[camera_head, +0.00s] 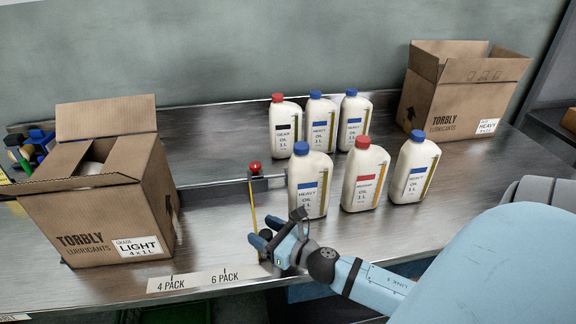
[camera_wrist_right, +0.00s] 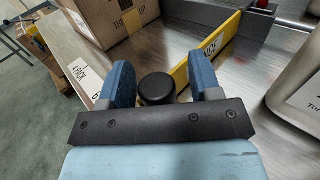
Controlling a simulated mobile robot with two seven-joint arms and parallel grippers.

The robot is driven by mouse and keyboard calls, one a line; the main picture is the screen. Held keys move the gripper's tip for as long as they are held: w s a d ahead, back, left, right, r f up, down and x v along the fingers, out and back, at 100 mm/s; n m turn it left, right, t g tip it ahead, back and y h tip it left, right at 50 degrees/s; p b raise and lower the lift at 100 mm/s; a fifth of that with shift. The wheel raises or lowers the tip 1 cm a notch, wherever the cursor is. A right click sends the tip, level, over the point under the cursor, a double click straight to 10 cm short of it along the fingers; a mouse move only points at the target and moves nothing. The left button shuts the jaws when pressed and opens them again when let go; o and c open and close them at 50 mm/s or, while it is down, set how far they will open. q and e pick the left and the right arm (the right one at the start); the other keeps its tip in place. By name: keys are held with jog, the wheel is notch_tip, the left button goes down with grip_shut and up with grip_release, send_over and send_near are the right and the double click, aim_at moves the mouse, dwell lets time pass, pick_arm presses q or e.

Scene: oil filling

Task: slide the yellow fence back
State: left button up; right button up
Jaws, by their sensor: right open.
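The yellow fence (camera_head: 253,208) shows edge-on as a thin upright strip on the steel table, left of the front row of bottles. Near its far end is a red knob (camera_head: 255,168) on a metal rail. The right wrist view shows the fence as a yellow plate (camera_wrist_right: 233,35) with dark lettering. A round black knob (camera_wrist_right: 157,88) is at its near end. My right gripper (camera_head: 264,243) is at this near end. Its blue fingers (camera_wrist_right: 162,80) are open, one on each side of the black knob, with gaps visible. My left gripper is not in view.
Several white oil bottles (camera_head: 309,188) stand in two rows right of the fence. An open LIGHT carton (camera_head: 110,205) stands at left, a HEAVY carton (camera_head: 450,95) at back right. A label strip (camera_head: 205,280) marks 4 PACK and 6 PACK. The table between carton and fence is clear.

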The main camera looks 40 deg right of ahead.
pick_arm(q)
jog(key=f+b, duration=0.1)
jog(key=b, duration=0.1)
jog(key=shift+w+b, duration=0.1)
jog(key=shift+b, duration=0.3)
pick_arm(e)
jog(key=s+d, duration=0.2)
jog(key=s, duration=1)
jog(key=shift+s+d, duration=0.3)
jog(key=shift+s, duration=0.1)
